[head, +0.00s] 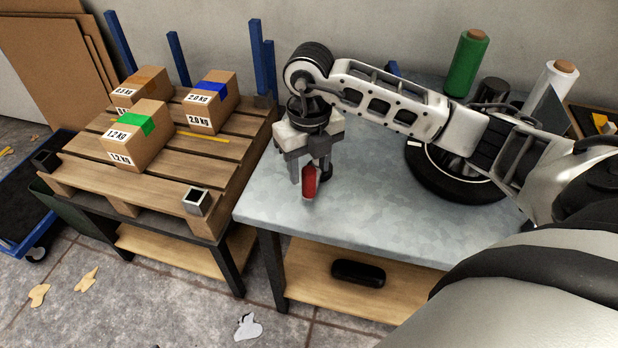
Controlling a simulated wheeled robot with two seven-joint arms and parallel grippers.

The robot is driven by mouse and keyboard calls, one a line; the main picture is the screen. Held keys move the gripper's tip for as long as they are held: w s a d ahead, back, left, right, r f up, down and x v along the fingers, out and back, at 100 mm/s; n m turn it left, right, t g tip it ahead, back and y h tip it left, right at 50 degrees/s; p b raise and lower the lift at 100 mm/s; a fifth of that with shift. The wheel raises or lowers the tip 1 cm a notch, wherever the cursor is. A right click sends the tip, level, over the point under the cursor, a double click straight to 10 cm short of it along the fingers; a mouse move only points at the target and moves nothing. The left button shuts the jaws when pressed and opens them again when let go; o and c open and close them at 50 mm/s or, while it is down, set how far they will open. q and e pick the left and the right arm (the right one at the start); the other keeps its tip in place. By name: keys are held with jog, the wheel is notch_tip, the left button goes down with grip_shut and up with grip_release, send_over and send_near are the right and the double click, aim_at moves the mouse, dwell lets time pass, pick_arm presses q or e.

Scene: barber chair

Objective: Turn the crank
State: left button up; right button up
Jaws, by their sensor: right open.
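A red upright handle (309,184), which looks like the crank's grip, shows near the front left part of the grey metal table (380,228). My right gripper (311,176) points down over it from the right arm. Its fingers are open, one to the left and one to the right of the red handle; I cannot tell whether either touches it. The rest of the crank is hidden behind the gripper and wrist. My left gripper is not in view.
A black wheel (428,180) lies on the table at the right, partly under my arm. Green (467,63) and white (553,88) rolls stand at the back. At left, a wooden pallet (90,182) holds several cardboard boxes. The table's front middle is clear.

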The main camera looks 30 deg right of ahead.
jog(key=shift+f, duration=2)
grip_shut()
jog(key=shift+s+d, duration=0.1)
jog(key=shift+d, duration=0.05)
